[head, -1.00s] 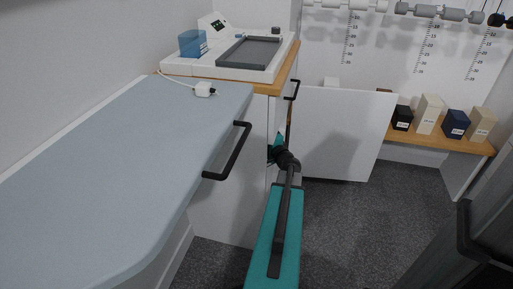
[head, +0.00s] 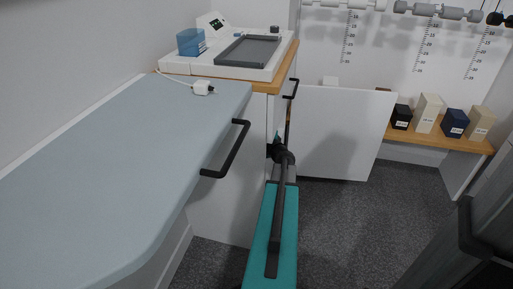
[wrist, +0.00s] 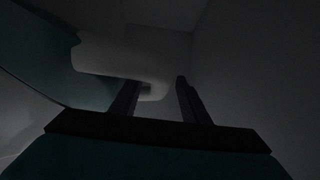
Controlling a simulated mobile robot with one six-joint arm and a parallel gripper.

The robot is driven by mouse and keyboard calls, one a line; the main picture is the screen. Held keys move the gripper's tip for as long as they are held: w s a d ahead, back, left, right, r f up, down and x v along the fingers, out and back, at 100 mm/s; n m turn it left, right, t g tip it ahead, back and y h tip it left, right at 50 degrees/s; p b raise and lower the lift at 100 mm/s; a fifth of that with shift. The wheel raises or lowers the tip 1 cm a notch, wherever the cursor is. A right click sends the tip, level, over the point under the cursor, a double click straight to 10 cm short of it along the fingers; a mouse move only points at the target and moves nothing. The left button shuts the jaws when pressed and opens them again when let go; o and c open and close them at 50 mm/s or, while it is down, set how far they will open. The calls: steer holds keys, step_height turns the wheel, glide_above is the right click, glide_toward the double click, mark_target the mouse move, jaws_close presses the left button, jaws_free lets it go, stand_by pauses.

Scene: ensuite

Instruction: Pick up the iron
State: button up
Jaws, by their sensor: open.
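In the wrist view a pale rounded object (wrist: 125,52), likely the iron, lies in dim light in front of my gripper (wrist: 158,86). A dark teal shape (wrist: 35,55) adjoins it on the left; I cannot tell whether it is part of the same object. The two dark fingers are apart. The pale object's lower edge shows between and behind the left fingertip; contact cannot be told. In the head view my teal arm reaches to the cabinet opening under the counter, and the gripper and iron are hidden there.
A white cabinet door (head: 333,133) stands open right of my arm. The wooden counter (head: 262,85) holds a white device (head: 240,50). Boxes stand on a shelf (head: 440,142). Grey floor (head: 360,220) is clear.

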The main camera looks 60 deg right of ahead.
steer(key=shift+x, duration=1.95)
jaws_close()
stand_by(0.3)
